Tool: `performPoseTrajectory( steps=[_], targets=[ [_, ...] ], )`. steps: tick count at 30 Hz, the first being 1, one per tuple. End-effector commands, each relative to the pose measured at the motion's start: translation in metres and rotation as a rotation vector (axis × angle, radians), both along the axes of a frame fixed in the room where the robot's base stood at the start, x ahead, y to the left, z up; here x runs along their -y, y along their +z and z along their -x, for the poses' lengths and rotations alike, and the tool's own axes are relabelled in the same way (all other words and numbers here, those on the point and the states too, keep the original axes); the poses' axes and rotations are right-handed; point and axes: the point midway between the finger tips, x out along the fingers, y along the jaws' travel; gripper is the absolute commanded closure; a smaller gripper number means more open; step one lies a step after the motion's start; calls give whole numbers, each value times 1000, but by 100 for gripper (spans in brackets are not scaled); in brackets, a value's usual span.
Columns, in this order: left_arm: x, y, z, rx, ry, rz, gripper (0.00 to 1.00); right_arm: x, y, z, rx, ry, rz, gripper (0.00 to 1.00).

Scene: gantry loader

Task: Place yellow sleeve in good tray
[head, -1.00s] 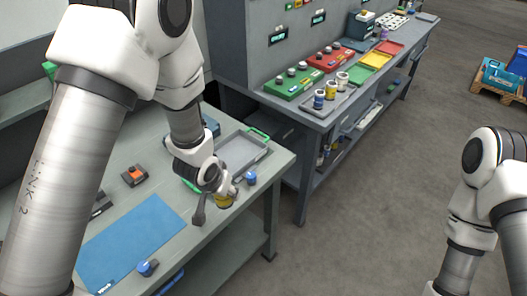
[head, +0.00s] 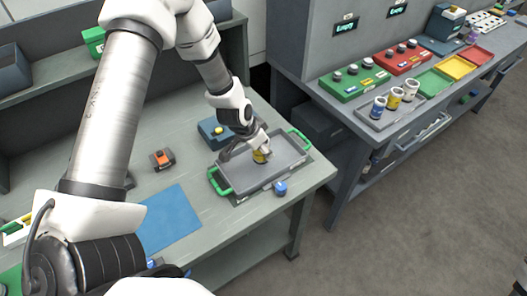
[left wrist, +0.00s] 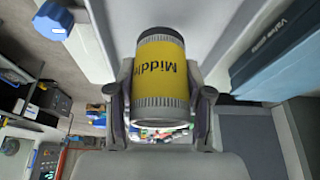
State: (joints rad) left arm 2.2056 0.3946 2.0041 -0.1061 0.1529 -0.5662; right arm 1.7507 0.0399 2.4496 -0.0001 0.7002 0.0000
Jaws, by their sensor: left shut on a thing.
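My left gripper (head: 256,150) is shut on the yellow sleeve (head: 261,156). In the left wrist view the yellow sleeve (left wrist: 163,70) sits between the two fingers (left wrist: 160,115), with grey knurled ends and the word "Middle" on it. In the head view the sleeve is over the grey tray with green handles (head: 240,177). Whether the sleeve touches the tray floor cannot be told. Several small trays, including a green one (head: 437,82), stand on the far bench. My right gripper is out of view.
A blue-capped part (head: 280,188) stands at the tray's near edge. A blue box (head: 214,132) is behind the tray. A blue mat (head: 168,218) and an orange-black device (head: 162,159) lie to the left. Blue, yellow and white sleeves (head: 395,98) stand on the far bench.

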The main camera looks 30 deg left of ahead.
Motion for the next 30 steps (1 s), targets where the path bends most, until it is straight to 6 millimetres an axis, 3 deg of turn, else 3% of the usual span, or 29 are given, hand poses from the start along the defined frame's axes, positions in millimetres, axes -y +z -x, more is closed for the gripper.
performPoseTrajectory(
  steps=[4, 6, 9, 20, 21, 22, 30],
  targets=[
    [-7, -8, -17, 1, 0, -2, 100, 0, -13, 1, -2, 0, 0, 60],
    [-6, -26, -14, -4, -1, -2, 100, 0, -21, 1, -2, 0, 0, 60],
    [-6, -36, -14, -3, -1, -1, 100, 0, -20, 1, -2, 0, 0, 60],
    [-6, -42, -14, 0, 1, 0, 100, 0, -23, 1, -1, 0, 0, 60],
    [-6, -40, -14, -1, 1, 0, 36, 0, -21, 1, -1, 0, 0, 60],
    [-6, -40, -14, -1, 1, 0, 25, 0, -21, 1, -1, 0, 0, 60],
    [-6, -40, -14, -1, 1, 0, 25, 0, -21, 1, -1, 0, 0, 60]
  ],
)
